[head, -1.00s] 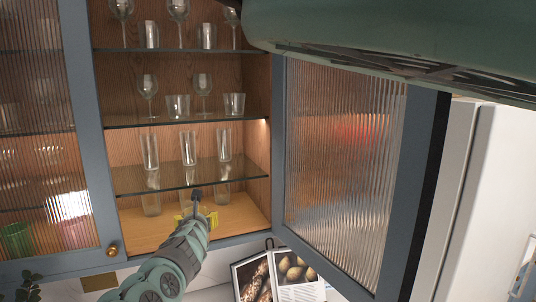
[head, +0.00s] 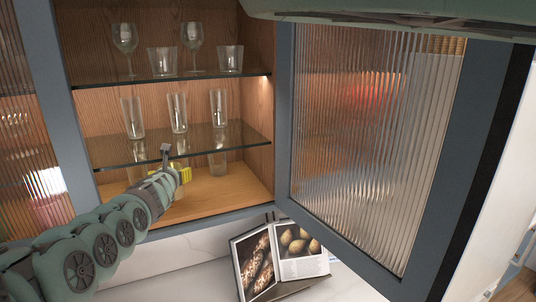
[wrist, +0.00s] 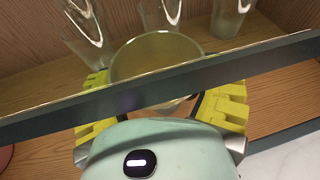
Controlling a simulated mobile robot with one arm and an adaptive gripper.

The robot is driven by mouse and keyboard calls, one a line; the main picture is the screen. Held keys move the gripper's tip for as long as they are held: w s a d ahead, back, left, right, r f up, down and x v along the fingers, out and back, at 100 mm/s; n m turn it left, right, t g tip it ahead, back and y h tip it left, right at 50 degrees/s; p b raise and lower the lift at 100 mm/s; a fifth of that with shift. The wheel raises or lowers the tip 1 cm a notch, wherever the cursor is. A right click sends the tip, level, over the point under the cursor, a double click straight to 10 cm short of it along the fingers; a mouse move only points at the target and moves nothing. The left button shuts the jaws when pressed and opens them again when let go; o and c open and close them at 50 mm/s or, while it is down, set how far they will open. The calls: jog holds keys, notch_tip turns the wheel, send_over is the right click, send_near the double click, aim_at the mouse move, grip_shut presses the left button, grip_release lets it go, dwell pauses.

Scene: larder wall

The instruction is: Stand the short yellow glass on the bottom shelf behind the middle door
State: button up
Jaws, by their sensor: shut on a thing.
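The short yellow glass (wrist: 155,57) shows in the wrist view as a pale yellowish tumbler between the yellow finger pads. My gripper (wrist: 165,100) is shut on it. In the head view my gripper (head: 180,175) is inside the middle opening, low, just over the front of the wooden bottom shelf (head: 232,186); the glass is mostly hidden there. The middle door (head: 365,150), blue-framed with ribbed glass, stands open to the right. Whether the glass touches the bottom shelf, I cannot tell.
The lower glass shelf (head: 240,143) is above my gripper; its front edge crosses the wrist view. Several tall clear glasses (head: 178,112) stand on it. Clear glasses (wrist: 160,14) stand behind the held glass. The bottom shelf's right part looks free. An open book (head: 290,255) stands below.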

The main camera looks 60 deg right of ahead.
jog(key=shift+s+f+b, duration=0.15)
jog(key=shift+f+b, duration=1.2)
jog(key=shift+f, duration=0.35)
jog(key=shift+f, duration=0.15)
jog(key=o, duration=1.2)
jog(key=shift+a, duration=0.1)
